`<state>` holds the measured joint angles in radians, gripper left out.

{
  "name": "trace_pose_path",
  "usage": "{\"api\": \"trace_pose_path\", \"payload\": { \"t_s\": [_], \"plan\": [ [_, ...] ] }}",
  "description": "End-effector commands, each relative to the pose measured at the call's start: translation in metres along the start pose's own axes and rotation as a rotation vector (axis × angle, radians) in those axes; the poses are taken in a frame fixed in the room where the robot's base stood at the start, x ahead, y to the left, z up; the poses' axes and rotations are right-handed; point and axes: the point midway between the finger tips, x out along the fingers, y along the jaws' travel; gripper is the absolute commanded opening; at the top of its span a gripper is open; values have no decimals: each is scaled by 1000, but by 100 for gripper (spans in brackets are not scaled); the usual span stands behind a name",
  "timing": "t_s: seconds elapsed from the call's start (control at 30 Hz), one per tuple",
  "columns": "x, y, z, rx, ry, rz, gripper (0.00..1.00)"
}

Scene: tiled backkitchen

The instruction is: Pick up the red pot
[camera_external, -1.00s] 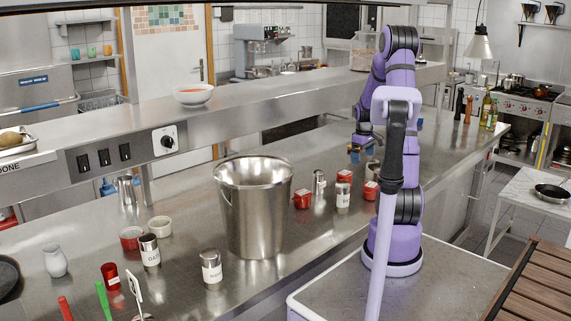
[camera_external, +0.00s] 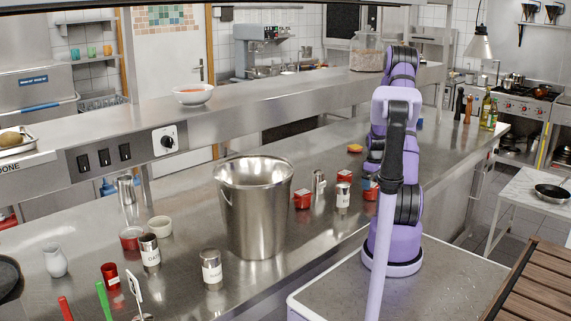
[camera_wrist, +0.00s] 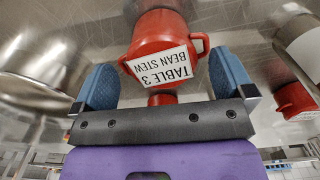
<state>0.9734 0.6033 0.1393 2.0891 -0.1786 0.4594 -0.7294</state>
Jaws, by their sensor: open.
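A red pot (camera_wrist: 158,27) with handles and a white label reading "TABLE 3 BEAN STEW", upside down in the wrist view, sits ahead of and between the two blue fingers of my gripper (camera_wrist: 163,72). The fingers are apart, with gaps on both sides of it. In the external view my gripper (camera_external: 368,183) is low over the counter by a red pot (camera_external: 370,195), mostly hidden by my arm. Two other red pots stand to its left, one near (camera_external: 343,176) and one farther left (camera_external: 302,201).
A large steel bucket (camera_external: 252,215) stands left on the steel counter (camera_external: 330,245). A labelled shaker (camera_external: 343,198) and another shaker (camera_external: 319,182) stand close by. In the wrist view another red pot (camera_wrist: 293,98) is at right. A yellow item (camera_external: 354,148) lies behind.

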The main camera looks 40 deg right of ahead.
Motion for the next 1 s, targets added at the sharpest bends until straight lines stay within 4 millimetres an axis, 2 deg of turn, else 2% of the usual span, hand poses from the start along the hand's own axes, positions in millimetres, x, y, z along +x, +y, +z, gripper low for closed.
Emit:
{"api": "trace_pose_path", "payload": {
  "t_s": [0.1,0.23,0.37,0.57,0.6,0.83,1.0],
  "plan": [
    [19,-2,-2,-1,-3,-3,100],
    [35,-2,-2,-1,-1,-2,100],
    [42,-1,-2,0,0,0,100],
    [43,-1,-2,0,1,1,100],
    [43,-1,-2,0,0,1,98],
    [43,-1,-2,0,0,1,45],
    [42,-1,-2,0,1,1,42]
  ]
}}
